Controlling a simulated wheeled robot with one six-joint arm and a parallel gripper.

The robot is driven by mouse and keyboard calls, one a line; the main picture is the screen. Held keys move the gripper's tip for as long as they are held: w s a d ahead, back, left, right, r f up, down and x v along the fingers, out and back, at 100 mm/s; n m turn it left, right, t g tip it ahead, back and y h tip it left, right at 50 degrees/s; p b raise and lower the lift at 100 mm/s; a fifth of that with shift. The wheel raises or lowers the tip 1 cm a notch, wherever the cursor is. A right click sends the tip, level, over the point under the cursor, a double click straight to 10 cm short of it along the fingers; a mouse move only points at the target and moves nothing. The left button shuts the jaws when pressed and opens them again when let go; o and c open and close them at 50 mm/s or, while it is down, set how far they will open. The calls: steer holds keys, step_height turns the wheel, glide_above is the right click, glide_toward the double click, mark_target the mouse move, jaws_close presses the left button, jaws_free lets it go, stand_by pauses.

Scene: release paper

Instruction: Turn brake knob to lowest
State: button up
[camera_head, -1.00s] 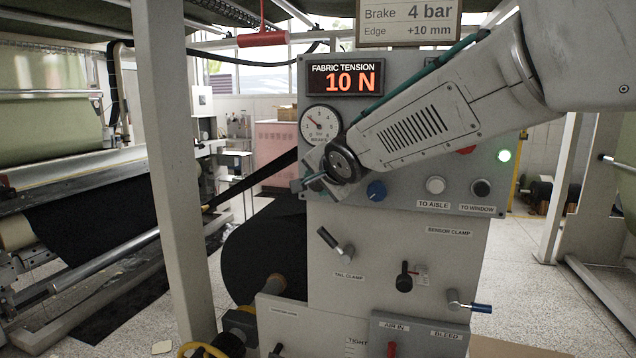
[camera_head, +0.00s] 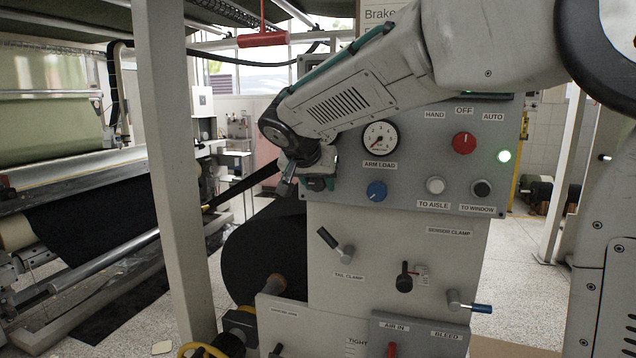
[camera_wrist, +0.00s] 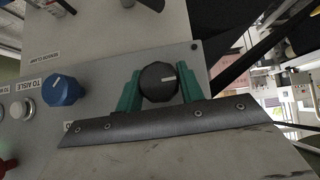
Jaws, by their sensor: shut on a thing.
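A round black knob (camera_wrist: 158,82) with a white pointer line sits on the grey control panel (camera_wrist: 105,60). The line points to the right in the wrist view. My gripper (camera_wrist: 160,88) is shut on this black knob, with one green finger on each side of it. In the head view my gripper (camera_head: 318,183) is at the panel's lower left corner, and my wrist hides the knob. The brake gauge and tension display are hidden behind my arm, so no brake reading shows.
Right of my gripper are a blue knob (camera_head: 377,191), the arm load gauge (camera_head: 380,136), a red selector (camera_head: 463,142) and two push buttons. A clamp lever (camera_head: 335,242) is below. A white post (camera_head: 172,160) stands to the left.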

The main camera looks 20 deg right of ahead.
steer(key=n+g+h, duration=0.1)
steer(key=n+h, duration=0.1)
steer(key=h, duration=0.1)
steer(key=shift+a+g, duration=0.1)
steer(key=shift+g, duration=0.3)
steer(key=shift+n+g+h, duration=0.7)
steer(key=shift+n+h, duration=0.1)
steer(key=shift+h, duration=0.5)
steer(key=o, duration=1)
steer(key=shift+v, duration=3.9)
steer(key=shift+a+f, duration=0.1)
